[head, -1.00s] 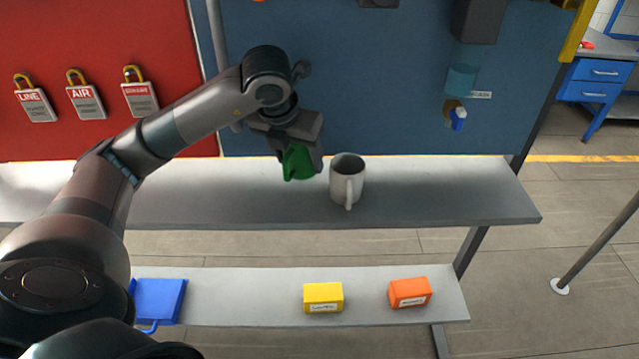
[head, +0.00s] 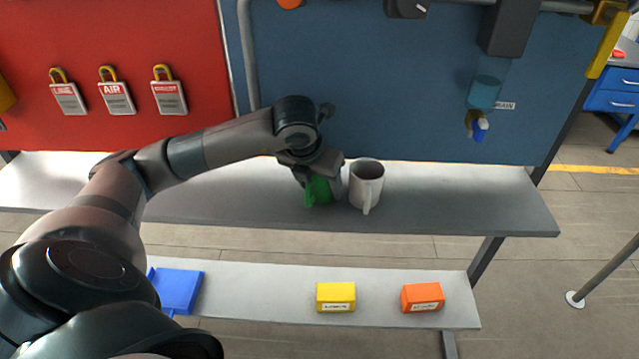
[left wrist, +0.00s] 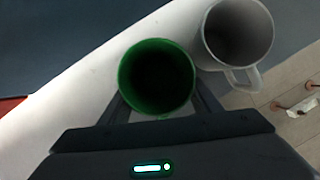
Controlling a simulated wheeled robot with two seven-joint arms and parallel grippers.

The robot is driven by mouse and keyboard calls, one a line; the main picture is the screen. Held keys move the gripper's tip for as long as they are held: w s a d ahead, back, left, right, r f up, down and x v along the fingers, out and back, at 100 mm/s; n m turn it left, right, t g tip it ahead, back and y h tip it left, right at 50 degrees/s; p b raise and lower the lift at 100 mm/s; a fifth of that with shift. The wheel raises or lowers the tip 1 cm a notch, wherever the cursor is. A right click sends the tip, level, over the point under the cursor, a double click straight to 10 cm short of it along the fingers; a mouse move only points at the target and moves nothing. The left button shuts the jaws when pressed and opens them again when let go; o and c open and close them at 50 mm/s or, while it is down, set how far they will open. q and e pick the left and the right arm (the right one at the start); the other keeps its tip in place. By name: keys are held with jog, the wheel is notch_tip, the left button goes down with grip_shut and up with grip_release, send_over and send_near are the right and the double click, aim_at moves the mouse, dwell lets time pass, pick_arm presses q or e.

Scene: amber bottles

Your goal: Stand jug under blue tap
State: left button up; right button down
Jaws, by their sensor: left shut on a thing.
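A green jug (head: 319,191), round and open at the top, is at the upper grey shelf (head: 460,210), left of the white mug. My left gripper (head: 320,178) is shut on it. In the left wrist view the jug (left wrist: 157,77) is between the two fingers, with its opening facing the camera and its inside dark. It looks upright; whether its base touches the shelf is hidden. The blue tap (head: 479,131), a brass body with a blue lever, is on the blue panel to the right, higher than the jug. My right gripper is not in view.
A white mug (head: 366,186) with a handle stands close beside the jug; it also shows in the left wrist view (left wrist: 238,36). The shelf right of the mug, below the tap, is clear. Yellow (head: 336,297) and orange (head: 423,297) boxes sit on the lower shelf (head: 250,290).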

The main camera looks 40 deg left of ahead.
pick_arm(q)
jog(key=shift+f, duration=0.35)
jog(key=shift+f, duration=0.1)
jog(key=o, duration=1.1)
jog(key=shift+c, duration=0.2)
